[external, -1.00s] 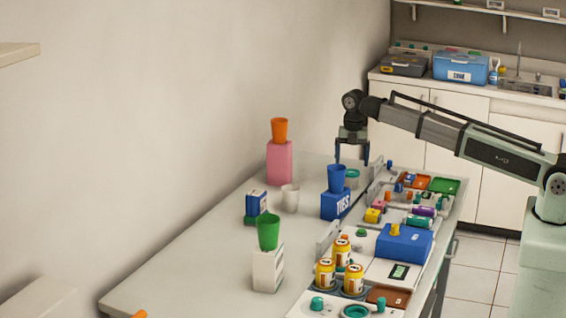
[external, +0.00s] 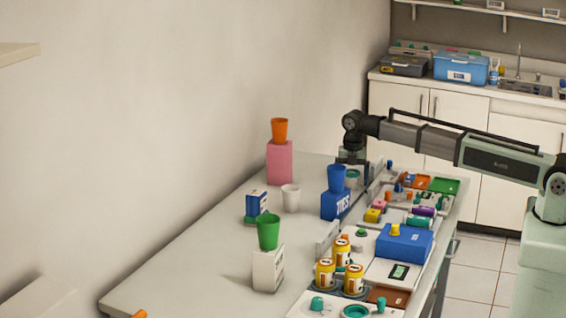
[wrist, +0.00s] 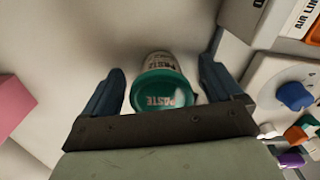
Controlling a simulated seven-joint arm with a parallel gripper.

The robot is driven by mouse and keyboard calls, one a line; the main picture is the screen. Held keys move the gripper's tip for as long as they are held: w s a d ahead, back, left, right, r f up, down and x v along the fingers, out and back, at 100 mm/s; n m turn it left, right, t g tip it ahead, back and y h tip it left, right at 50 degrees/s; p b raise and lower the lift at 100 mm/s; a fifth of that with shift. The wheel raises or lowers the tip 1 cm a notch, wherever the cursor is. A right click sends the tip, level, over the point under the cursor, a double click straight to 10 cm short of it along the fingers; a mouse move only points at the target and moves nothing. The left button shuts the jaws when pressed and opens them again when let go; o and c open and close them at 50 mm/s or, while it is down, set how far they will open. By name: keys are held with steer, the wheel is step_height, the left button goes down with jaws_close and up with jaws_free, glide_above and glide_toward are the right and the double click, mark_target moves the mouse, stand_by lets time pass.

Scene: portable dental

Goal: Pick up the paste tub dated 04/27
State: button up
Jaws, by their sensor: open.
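The paste tub (wrist: 163,90) shows in the wrist view, with a teal lid and a pale body printed "PASTE". Its date cannot be read. In the external view the tub (external: 352,174) stands on the table behind the blue cup, partly hidden. My gripper (wrist: 163,78) is open, with one finger on each side of the tub and a gap visible on both sides. In the external view my gripper (external: 352,162) is low over the tub, its fingers mostly hidden.
A blue cup (external: 337,178) on a blue box (external: 336,204) stands just in front of the tub. A pink box (external: 279,163) with an orange cup (external: 279,131) is to the left. A crowded tray area lies to the right. The table's left front is mostly clear.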

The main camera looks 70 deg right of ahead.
steer(key=c, duration=1.1)
steer(key=shift+o, duration=0.2)
steer(key=shift+r, duration=0.1)
